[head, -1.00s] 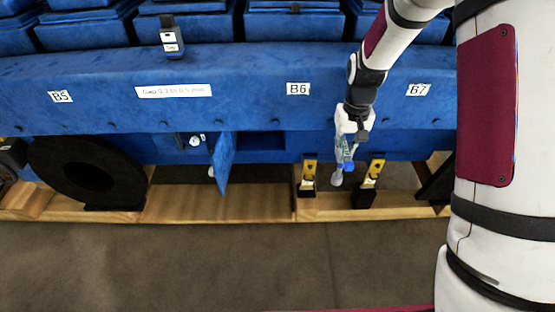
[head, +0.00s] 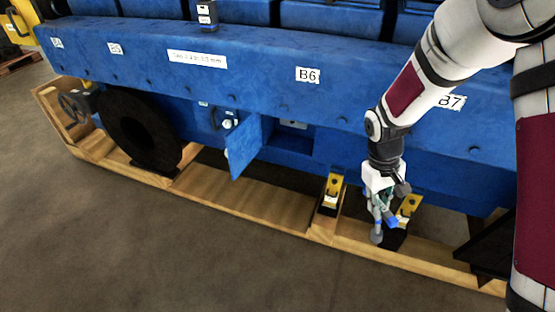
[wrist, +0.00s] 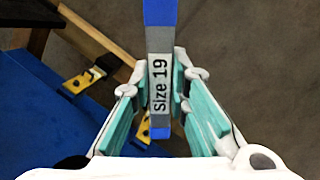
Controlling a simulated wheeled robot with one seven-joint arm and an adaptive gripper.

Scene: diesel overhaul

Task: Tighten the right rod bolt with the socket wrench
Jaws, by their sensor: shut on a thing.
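My gripper (head: 381,214) is shut on the socket wrench (head: 391,222). It hangs low in front of the blue engine block (head: 240,80), beside the yellow brackets at the right. In the wrist view the wrench (wrist: 160,85) is a blue and grey bar with a "Size 19" label, clasped between the teal pads of my gripper (wrist: 160,105). Its working end is outside the wrist view. A blue hatch door (head: 250,146) stands open on the engine's lower side, left of my gripper. I cannot make out the right rod bolt in the dark opening behind it.
Yellow brackets (head: 332,192) stand on the wooden skid (head: 235,205) along the engine's base. A dark tool with a display (head: 206,14) stands on the engine ledge. The floor in front is clear.

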